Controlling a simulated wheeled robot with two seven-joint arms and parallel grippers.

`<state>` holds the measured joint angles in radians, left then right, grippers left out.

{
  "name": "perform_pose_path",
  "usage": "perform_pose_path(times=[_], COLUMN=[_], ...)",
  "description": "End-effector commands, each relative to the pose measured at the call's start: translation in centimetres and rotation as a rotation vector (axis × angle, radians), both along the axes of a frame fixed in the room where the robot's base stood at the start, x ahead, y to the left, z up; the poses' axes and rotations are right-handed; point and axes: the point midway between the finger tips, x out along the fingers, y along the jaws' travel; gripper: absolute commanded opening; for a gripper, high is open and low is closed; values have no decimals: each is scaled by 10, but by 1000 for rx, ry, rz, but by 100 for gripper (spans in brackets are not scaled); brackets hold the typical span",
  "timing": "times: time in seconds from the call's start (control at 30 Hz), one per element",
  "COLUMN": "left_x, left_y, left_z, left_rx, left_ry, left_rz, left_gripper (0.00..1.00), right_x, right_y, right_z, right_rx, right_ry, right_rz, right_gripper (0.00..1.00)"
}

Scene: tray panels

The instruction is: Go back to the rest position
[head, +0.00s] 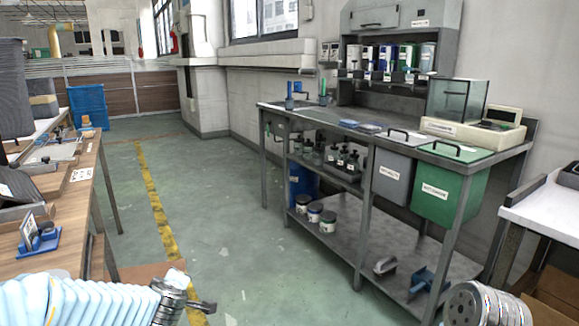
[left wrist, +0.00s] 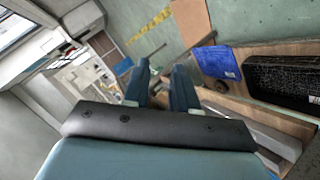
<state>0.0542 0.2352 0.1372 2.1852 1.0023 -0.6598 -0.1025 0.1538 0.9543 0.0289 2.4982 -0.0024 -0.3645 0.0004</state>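My left arm comes in at the bottom left of the head view, pale blue and ribbed, with a silver joint at its end. In the left wrist view my left gripper (left wrist: 160,76) shows two blue fingers standing apart with nothing between them. It is open and empty. Only a silver joint of my right arm shows at the bottom right of the head view; the right gripper is out of the picture. No object is held in the left gripper.
A wooden-topped bench (head: 75,205) runs along the left, bearing a blue holder (head: 38,240). A grey workbench (head: 335,128) with a green bin (head: 448,190) stands right. A white-topped table (head: 548,208) is at far right. The green floor (head: 235,225) between is clear.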

Motion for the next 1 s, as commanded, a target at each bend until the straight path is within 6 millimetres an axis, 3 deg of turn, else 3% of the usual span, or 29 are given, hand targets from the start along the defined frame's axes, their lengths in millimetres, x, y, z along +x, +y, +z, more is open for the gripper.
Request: perform_pose_path(times=[0.03, 0.17, 0.3, 0.4, 0.5, 0.63, 0.77, 1.0], left_x=[-4, -34, -98, -156, -207, -251, -268, -269], left_y=[-15, -58, -103, -130, -149, -164, -168, -169], left_z=[-45, -148, -242, -292, -322, -339, -344, -344], left_rx=[29, 83, 84, 58, 23, -15, -30, -31], left_ry=[82, 276, 479, 607, 702, 771, 796, 796], left_rz=[-88, -350, -640, -836, -993, -1122, -1173, -1175], left_gripper=[27, 27, 27, 27, 27, 27, 27, 27], right_x=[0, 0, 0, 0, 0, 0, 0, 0], right_y=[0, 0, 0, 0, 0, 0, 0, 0], right_z=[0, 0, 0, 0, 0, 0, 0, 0], right_rx=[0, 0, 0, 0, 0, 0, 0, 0], right_ry=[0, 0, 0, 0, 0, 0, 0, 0], right_rz=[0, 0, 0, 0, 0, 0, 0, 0], right_gripper=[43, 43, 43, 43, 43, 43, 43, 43])
